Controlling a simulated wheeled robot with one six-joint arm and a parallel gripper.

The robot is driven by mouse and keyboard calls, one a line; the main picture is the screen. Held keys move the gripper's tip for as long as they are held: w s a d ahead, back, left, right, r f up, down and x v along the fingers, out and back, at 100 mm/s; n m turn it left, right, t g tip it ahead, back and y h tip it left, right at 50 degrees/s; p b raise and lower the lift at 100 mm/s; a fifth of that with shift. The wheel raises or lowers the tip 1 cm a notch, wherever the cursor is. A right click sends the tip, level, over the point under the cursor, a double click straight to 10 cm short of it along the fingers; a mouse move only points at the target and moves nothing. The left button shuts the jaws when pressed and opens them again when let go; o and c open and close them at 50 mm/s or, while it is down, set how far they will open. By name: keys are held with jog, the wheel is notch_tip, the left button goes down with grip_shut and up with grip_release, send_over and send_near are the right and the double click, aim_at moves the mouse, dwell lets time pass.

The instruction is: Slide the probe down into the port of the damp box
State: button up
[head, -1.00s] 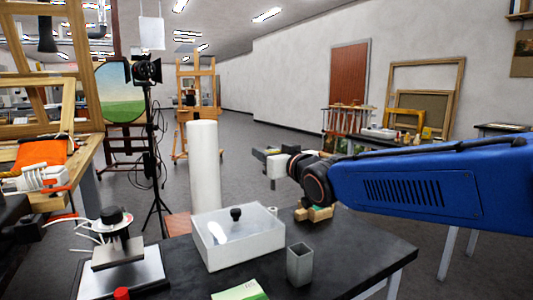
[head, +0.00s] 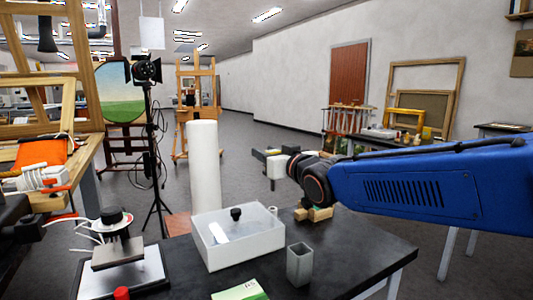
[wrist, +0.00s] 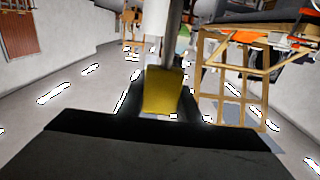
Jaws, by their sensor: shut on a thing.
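The damp box (head: 243,250) is a pale box on the black table, with a black knob on its clear lid. A small pale ring (head: 273,210), perhaps the port, shows at its back right corner. My gripper (head: 270,158) is above and behind that corner, clearly apart from the box. It is shut on what seems to be the probe, whose pale part (head: 276,171) hangs down below the fingers. In the wrist view a yellow block (wrist: 163,90) and a grey rod (wrist: 173,30) show in front of the dark gripper body. The probe's tip cannot be made out.
A tall white cylinder (head: 204,165) stands behind the box. A grey square cup (head: 299,264) stands at its right front, and wooden blocks (head: 314,214) lie to the right. A device on a metal plate (head: 118,255) is at the left. The table's right side (head: 370,250) is clear.

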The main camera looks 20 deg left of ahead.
notch_tip(320, 180, down, 10)
dwell(4.5)
jog(key=o, duration=1.1)
send_near(272, 189)
jog(key=v, duration=0.3)
jog(key=shift+d+f, duration=0.25)
jog(key=shift+d, duration=0.05)
jog(key=shift+d, duration=0.1)
